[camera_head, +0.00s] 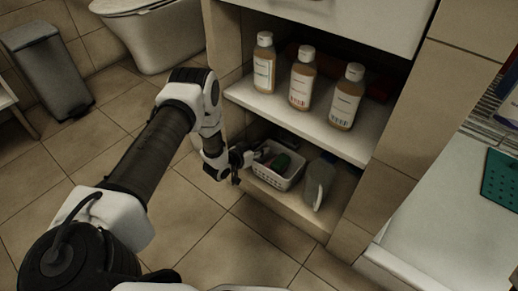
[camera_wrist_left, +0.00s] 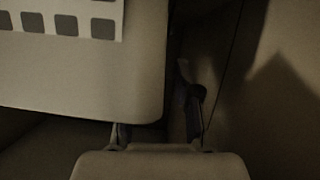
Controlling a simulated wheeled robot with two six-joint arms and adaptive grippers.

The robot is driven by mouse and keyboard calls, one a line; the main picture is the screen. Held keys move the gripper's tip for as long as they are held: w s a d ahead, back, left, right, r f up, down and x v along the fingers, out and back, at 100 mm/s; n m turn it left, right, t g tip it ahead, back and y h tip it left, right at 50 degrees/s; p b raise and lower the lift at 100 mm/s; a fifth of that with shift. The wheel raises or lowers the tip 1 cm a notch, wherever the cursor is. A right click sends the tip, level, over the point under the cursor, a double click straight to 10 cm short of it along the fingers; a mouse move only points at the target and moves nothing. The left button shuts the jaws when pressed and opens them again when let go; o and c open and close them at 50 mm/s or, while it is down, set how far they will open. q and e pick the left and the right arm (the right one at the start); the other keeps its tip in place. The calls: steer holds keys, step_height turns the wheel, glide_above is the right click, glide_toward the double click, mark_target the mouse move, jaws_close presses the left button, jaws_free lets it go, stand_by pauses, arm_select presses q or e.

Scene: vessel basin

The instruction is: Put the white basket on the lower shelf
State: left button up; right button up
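The white basket (camera_head: 274,176) sits on the lower shelf (camera_head: 302,207) of the open cabinet, with green and red items inside. My left gripper (camera_head: 241,167) is at the basket's left side, close to the shelf's front edge. Whether a finger touches the shelf is too dark to tell. My right gripper is not in view.
A clear jug (camera_head: 319,181) stands right of the basket on the lower shelf. Several brown bottles (camera_head: 302,78) stand on the upper shelf (camera_head: 335,138) above. The cabinet's side walls bound the opening. The tiled floor (camera_head: 215,245) in front is clear.

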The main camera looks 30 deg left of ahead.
arm_select(q)
steer(key=shift+s+r+p, duration=0.15)
steer(key=shift+r+p, duration=0.1)
steer(key=shift+p, duration=0.05)
steer(key=p+v, duration=0.6)
steer(key=v, duration=0.5)
steer(key=s+d+f+g, duration=0.3)
steer(key=s+d+g, duration=0.4)
steer(key=s+d, duration=0.45)
steer(key=s+d+r+g+y, duration=0.1)
steer(key=s+d+g, duration=0.1)
steer(key=s, duration=0.6)
steer(key=s+d+r+g, duration=0.2)
steer(key=s+g, duration=0.2)
steer(key=s, duration=0.3)
steer(key=shift+s+n+y, duration=0.3)
steer(key=shift+s+y, duration=0.05)
steer(key=shift+y, duration=0.05)
steer(key=shift+r, duration=0.1)
